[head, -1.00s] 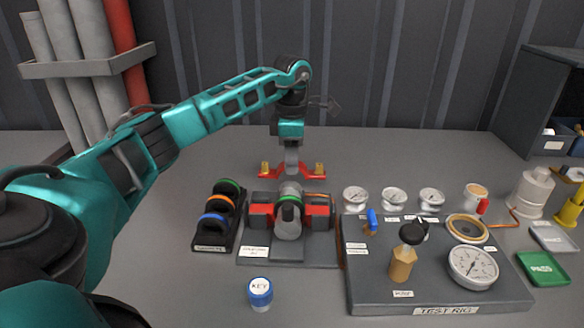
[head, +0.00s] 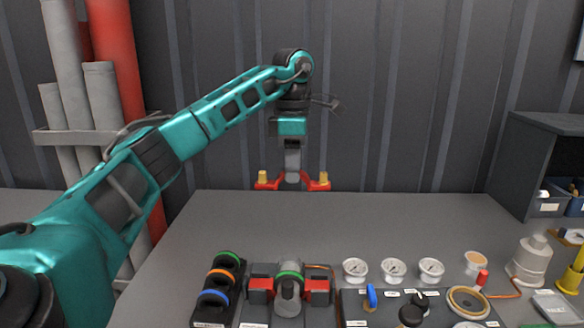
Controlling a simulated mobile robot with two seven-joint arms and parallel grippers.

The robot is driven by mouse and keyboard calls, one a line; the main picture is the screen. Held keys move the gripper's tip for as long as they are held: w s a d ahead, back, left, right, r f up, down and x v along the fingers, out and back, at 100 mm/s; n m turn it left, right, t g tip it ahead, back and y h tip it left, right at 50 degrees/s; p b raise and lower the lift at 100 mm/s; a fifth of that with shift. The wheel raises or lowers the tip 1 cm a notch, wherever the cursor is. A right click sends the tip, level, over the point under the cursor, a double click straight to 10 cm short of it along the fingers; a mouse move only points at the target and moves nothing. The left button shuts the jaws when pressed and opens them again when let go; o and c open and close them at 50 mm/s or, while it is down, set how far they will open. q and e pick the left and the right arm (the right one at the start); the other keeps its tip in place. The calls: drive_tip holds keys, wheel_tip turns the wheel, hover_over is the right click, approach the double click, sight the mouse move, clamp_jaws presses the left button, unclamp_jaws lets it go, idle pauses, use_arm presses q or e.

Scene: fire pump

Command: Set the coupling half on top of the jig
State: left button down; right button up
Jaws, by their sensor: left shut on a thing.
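My left gripper (head: 292,168) points down from its teal wrist and is shut on the coupling half (head: 319,184), a red piece with a brass lug at each end. Its middle is partly hidden by the gripper. It hangs in the air, seen against the table's back edge and wall, clear of everything. The jig (head: 262,291) stands lower in the picture, below the gripper, with dark blocks, red parts and a grey rounded piece with a green ring in its middle. Its front is cut off by the frame. My right gripper is not in view.
A rack (head: 219,290) of green, orange and blue rings stands left of the jig. The test rig (head: 350,310), with gauges and a blue lever (head: 371,296), stands to its right. A dark shelf unit (head: 530,165) is at the far right. The table behind the jig is bare.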

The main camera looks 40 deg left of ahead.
use_arm(q)
approach(289, 273)
drive_tip(key=shift+f+b, duration=1.6)
drive_tip(key=shift+b, duration=0.35)
drive_tip(key=shift+f, duration=0.3)
drive_tip(key=shift+f+b, duration=0.3)
drive_tip(key=shift+b, duration=0.2)
drive_tip(key=shift+f+b, duration=0.3)
drive_tip(key=shift+f, duration=0.25)
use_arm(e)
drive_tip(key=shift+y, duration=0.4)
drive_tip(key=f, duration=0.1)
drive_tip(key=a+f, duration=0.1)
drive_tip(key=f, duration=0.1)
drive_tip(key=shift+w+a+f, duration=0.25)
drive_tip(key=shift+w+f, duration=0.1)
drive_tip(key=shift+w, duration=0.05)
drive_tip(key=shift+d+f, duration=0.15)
use_arm(q)
drive_tip(key=shift+f+b, duration=0.5)
drive_tip(key=shift+f, duration=0.05)
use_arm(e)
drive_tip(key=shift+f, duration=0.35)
